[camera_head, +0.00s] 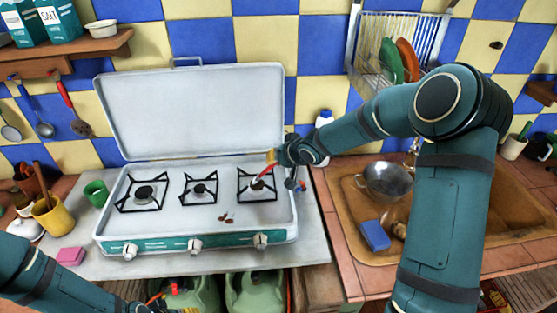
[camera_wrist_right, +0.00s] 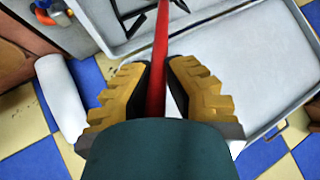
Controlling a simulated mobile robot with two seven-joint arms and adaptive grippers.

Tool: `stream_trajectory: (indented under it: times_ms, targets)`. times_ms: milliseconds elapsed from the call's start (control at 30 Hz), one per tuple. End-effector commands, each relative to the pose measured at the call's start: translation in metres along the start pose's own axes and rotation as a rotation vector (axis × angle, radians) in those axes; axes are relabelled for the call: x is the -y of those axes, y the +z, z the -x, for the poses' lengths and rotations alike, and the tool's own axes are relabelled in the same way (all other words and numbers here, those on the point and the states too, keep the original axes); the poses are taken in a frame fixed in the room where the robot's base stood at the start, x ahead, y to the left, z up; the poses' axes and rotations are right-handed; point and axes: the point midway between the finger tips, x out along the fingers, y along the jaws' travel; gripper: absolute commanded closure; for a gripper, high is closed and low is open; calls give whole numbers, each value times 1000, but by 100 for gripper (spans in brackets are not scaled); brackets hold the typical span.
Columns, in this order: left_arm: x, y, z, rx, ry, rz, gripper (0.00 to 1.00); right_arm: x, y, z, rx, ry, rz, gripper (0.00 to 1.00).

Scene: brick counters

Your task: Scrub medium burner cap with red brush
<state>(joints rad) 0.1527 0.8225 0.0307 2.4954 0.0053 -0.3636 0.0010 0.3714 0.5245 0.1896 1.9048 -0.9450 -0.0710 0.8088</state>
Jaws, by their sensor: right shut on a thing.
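The white camping stove (camera_head: 262,220) stands open on the counter with three burners in a row. The left burner cap (camera_head: 144,192) looks largest; the middle cap (camera_head: 199,189) looks smaller. The right burner (camera_head: 257,198) is partly covered by the red brush (camera_head: 264,172), so its cap size is hard to judge. My right gripper (camera_head: 272,157) is shut on the brush above the right burner. In the right wrist view the red handle (camera_wrist_right: 159,60) runs between the yellow fingers (camera_wrist_right: 159,90); the brush tip is not clear.
Brown crumbs (camera_head: 227,218) lie on the stove top. The raised lid (camera_head: 195,110) stands behind the burners. A green cup (camera_head: 96,192), pink sponge (camera_head: 71,256) and yellow mug (camera_head: 52,215) are left. A sink (camera_head: 350,225) with a metal bowl (camera_head: 387,180) and blue sponge (camera_head: 375,236) is right.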

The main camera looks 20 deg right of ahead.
Motion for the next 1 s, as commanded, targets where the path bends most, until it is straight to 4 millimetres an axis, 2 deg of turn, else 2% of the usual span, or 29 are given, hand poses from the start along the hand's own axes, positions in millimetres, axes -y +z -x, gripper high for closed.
stream_trajectory:
  times_ms: [333,1000]
  targets:
    - [4,1,-10,0,0,0,53,8,2,-5,2,1,-1,100]
    - [-3,-1,8,0,0,0,53,-6,1,2,2,1,-1,100]
